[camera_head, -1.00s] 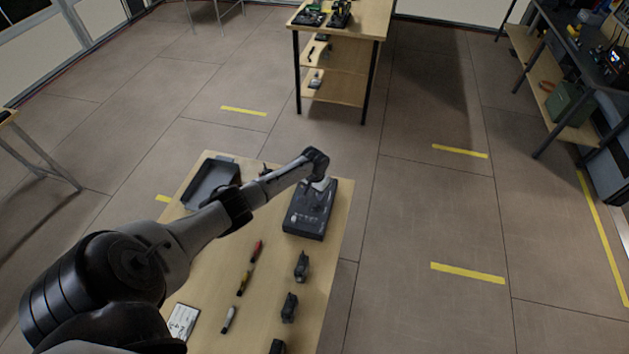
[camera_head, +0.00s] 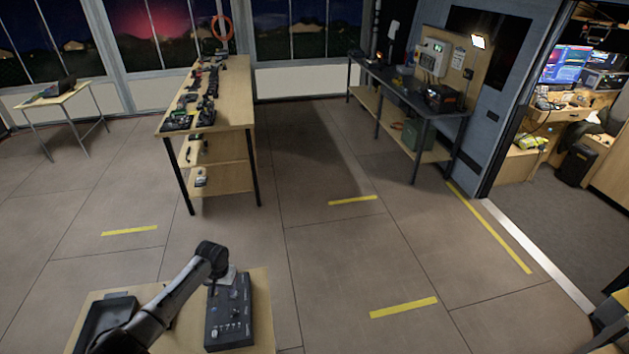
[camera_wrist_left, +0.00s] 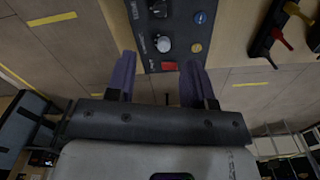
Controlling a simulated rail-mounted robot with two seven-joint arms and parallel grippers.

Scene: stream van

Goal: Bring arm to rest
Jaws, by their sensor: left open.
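My left arm reaches in from the bottom left of the head view, over a light wooden table (camera_head: 261,300). Its wrist end is above the far end of a dark control box (camera_head: 232,322) with knobs and switches. My left gripper (camera_wrist_left: 158,62) is open and empty in the left wrist view, its two purple fingers apart. The control box (camera_wrist_left: 150,12) shows beyond and between the fingers, with a pale round knob, a blue button and a red switch. I cannot tell whether the fingertips touch it. My right gripper is not in view.
A dark tray (camera_head: 92,330) lies on the table left of the box, partly behind my arm. A wooden workbench (camera_head: 236,105) with equipment stands further back. A dark bench (camera_head: 440,112) stands at the right wall, near a doorway. The floor between is clear.

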